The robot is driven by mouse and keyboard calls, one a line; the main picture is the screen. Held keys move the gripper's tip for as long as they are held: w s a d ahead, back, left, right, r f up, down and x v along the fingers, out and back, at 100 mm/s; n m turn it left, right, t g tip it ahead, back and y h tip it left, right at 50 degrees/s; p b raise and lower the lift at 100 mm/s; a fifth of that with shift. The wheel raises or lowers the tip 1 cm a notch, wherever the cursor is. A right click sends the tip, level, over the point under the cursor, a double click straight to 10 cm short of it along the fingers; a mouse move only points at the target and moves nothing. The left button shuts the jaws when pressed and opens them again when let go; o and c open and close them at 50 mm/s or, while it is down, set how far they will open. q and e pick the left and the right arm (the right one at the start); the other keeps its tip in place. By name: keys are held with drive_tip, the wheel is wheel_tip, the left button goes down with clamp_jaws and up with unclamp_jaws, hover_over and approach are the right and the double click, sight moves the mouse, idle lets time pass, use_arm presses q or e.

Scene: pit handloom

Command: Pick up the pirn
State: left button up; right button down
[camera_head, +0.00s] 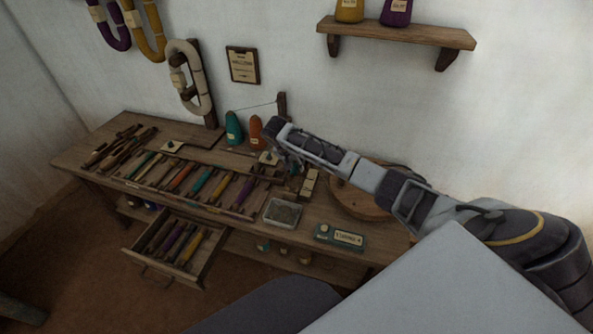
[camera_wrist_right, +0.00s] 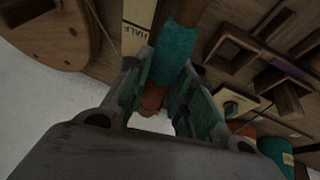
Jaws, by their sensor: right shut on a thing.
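My right gripper (camera_head: 284,153) reaches in from the right over the back of the wooden bench. In the right wrist view its fingers (camera_wrist_right: 172,75) are shut around a pirn (camera_wrist_right: 176,50) with teal yarn and bare brown wood at its ends. The pirn runs lengthwise between the fingers. In the head view the held pirn cannot be made out behind the gripper and arm. Other pirns in several colours lie side by side in a rack (camera_head: 193,181) on the bench, left of the gripper. My left gripper is not in view.
An open drawer (camera_head: 176,252) holds more pirns. A teal cone (camera_head: 234,127) and an orange cone (camera_head: 256,131) stand behind the rack. A metal tray (camera_head: 283,212), a blue box (camera_head: 340,236) and a round wooden piece (camera_head: 352,198) are on the right. A shelf (camera_head: 396,32) hangs above.

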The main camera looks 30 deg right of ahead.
drive_tip(key=shift+r, duration=2.15)
drive_tip(key=shift+f, duration=0.1)
